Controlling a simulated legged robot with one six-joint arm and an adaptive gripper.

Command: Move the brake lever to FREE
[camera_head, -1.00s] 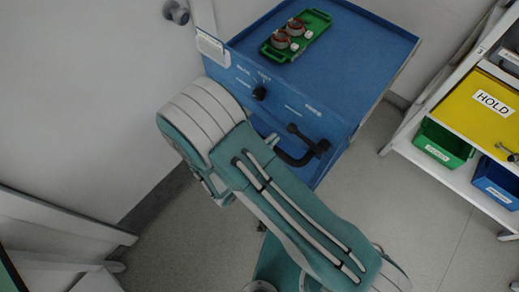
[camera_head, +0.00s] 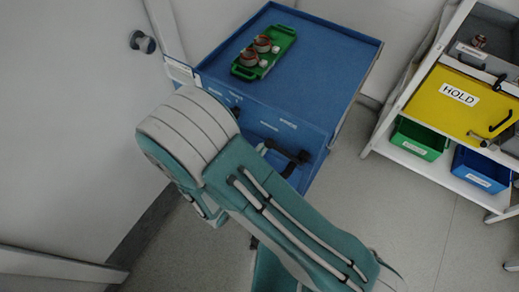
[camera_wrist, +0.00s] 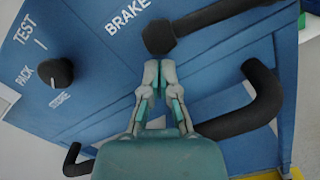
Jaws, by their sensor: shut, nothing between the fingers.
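The brake lever (camera_wrist: 205,24) is a black bar with a thick round end, beside the white word BRAKE on the blue panel (camera_wrist: 100,75) of a cart. In the wrist view my gripper (camera_wrist: 158,68) is shut and empty, its tips just below the lever's round end. I cannot tell whether they touch it. No FREE mark is readable.
A thick black curved handle (camera_wrist: 264,98) stands out right of my gripper. A green tray (camera_head: 283,41) with parts rests on the cart. A shelf with a yellow HOLD panel (camera_head: 455,98) stands at right.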

